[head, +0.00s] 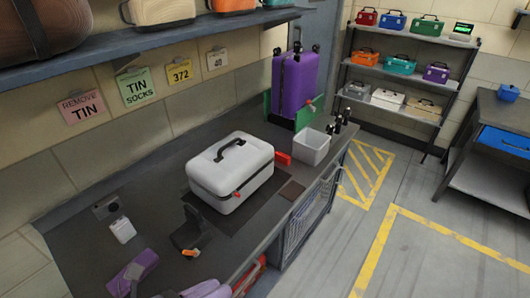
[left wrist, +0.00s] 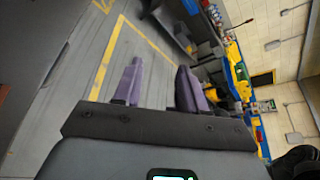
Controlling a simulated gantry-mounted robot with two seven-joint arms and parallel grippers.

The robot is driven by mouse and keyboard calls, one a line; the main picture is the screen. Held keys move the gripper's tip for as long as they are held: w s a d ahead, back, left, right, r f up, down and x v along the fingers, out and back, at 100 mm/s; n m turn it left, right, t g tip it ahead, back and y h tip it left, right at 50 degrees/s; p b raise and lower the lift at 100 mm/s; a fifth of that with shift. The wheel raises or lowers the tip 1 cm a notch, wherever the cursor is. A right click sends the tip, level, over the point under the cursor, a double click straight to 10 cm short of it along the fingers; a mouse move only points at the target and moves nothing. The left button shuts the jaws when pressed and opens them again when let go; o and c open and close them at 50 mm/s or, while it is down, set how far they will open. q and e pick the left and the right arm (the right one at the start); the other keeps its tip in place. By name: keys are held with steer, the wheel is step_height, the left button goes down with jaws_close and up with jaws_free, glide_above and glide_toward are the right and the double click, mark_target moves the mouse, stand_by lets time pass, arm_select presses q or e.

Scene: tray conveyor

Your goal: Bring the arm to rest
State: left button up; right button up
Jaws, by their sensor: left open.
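My left gripper (head: 168,284) shows at the bottom left of the head view, low over the front end of the dark workbench (head: 80,238). Its two purple fingers are apart, with nothing seen between them. In the left wrist view the left gripper (left wrist: 158,88) is also open and empty, its fingers pointing toward the floor and the far side of the room. A white case (head: 230,170) with a black handle stands closed on a dark mat on the bench, beyond the gripper and apart from it. My right gripper is not in view.
A dark holder with an orange part (head: 190,235) stands between gripper and case. A grey bin (head: 310,146) and a purple suitcase (head: 295,85) stand farther back. A shelf (head: 150,45) overhangs the bench's wall side. The floor at right (head: 340,240) is clear.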

arm_select(q)
steer(key=s+d+f+n+h, duration=0.2)
steer(key=s+d+f+n, duration=0.2)
steer(key=d, duration=0.1)
steer(key=w+a+f+n+t+y+p, duration=0.15)
steer(key=a+f+n+y, duration=0.65)
steer(key=n, duration=1)
steer(key=s+a+f+n+g+y, duration=0.55)
steer(key=s+a+f+n, duration=0.35)
steer(key=n, duration=0.4)
step_height(320, 180, up, 37)
steer(key=n+g+p, duration=0.1)
steer(key=p, duration=3.7)
steer(key=shift+s+r, duration=0.15)
steer(key=shift+s, duration=0.25)
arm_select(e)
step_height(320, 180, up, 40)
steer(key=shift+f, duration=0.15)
arm_select(q)
steer(key=shift+d, duration=0.1)
